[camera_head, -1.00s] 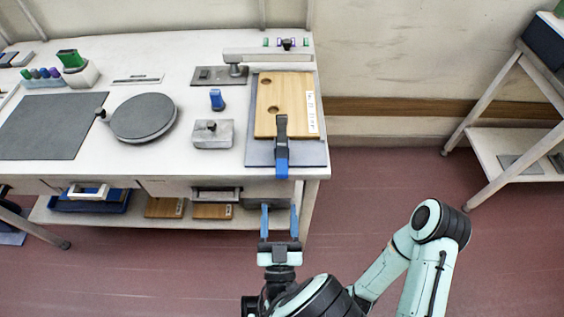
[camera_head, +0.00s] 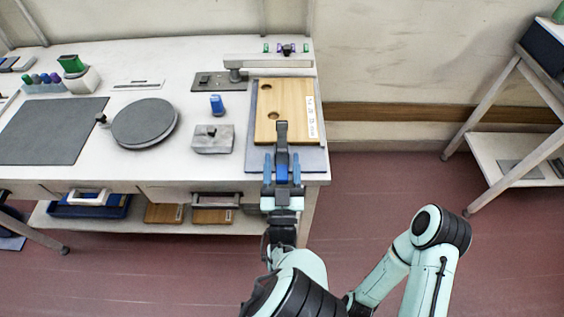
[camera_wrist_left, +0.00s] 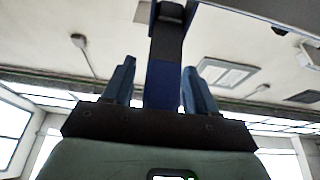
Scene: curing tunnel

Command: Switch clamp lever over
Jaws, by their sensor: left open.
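The clamp lever (camera_head: 282,147) has a dark arm and a blue end. It lies over the front edge of a wooden board (camera_head: 287,103) and grey plate (camera_head: 312,158), with its blue end toward me. My left gripper (camera_head: 282,166) is open, with one blue finger on each side of the lever's blue end. In the left wrist view the lever (camera_wrist_left: 165,65) stands between the two spread fingers (camera_wrist_left: 158,88), with gaps on both sides. Whether a finger touches it I cannot tell. My right gripper is not in view.
A grey metal block (camera_head: 212,140), a small blue item (camera_head: 217,104) and a round dark disc (camera_head: 144,123) stand left of the board. A beam (camera_head: 270,61) crosses behind it. The bench's right edge is close to the plate.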

